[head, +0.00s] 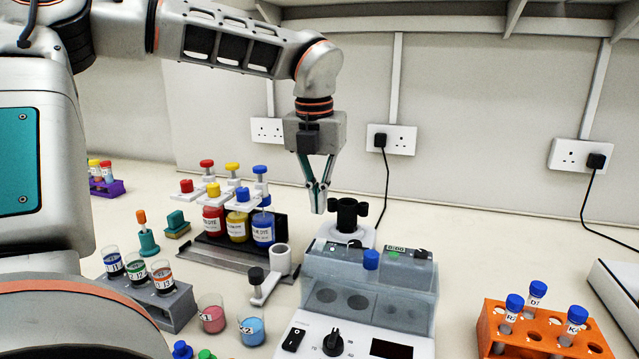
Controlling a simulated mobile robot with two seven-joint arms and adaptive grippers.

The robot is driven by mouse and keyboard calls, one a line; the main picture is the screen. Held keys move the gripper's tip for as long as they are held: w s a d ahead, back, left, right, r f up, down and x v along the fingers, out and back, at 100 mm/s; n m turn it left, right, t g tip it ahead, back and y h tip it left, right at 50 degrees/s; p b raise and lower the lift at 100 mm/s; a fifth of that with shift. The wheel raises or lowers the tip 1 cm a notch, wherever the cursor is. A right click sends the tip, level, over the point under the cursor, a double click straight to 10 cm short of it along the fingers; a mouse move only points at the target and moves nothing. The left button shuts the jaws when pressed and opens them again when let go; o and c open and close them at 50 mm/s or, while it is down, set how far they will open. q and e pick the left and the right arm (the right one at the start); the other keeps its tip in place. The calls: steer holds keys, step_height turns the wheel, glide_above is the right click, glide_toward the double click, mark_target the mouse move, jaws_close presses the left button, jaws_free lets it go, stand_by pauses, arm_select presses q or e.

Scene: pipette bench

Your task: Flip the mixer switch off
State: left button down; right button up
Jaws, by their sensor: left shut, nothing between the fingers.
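My left gripper (318,208) points down, shut and empty, its fingertips just left of a black cup-shaped head (347,213). That head sits on a small white body (362,238), which looks like the mixer and is partly hidden behind a translucent-lidded box unit (318,262). I cannot tell whether the fingertips touch the head. No switch on the white body shows clearly. The box unit's front panel has a black rocker switch (293,340) and a black dial (333,342). My right gripper is out of view.
Dye bottles (237,226) in a black rack stand left of the gripper. Cups (211,314) and a grey tube rack (177,309) are at front left. An orange rack (545,345) with blue-capped tubes is at front right. Wall sockets (391,139) and cables are behind.

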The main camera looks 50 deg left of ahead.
mark_target(320, 240)
arm_select(q)
steer(key=f, duration=0.6)
steer(key=shift+w+a+f, duration=0.2)
steer(key=shift+w+f, duration=0.15)
steer(key=shift+f, duration=0.05)
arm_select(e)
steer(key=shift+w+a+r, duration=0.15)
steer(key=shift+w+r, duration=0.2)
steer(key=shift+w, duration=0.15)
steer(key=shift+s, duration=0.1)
arm_select(q)
steer(key=shift+a, duration=0.1)
